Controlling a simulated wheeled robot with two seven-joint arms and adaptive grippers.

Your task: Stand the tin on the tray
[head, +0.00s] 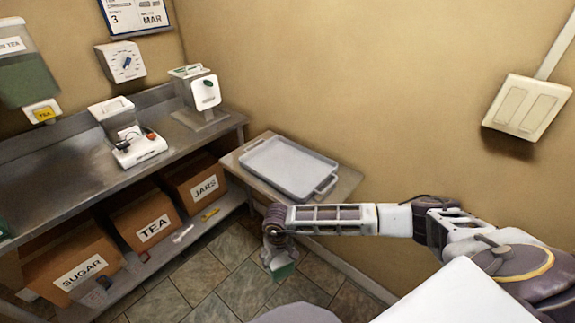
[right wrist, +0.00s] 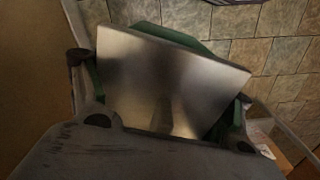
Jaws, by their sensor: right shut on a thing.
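In the right wrist view the tin (right wrist: 170,80) shows a broad bare-metal face with green edges, tilted between the fingers. My right gripper is shut on it, and the fingers hide part of its sides. The grey tray (head: 252,163) lies flat and empty on the small side table, beyond and above the gripper. My left gripper is not in view.
The side table (head: 343,187) stands against the wall. A steel counter (head: 60,170) on the left carries a white scale-like device (head: 139,149) and a white dispenser (head: 204,92). Boxes labelled SUGAR (head: 75,268), TEA (head: 147,222) and JARS (head: 196,184) sit on its lower shelf.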

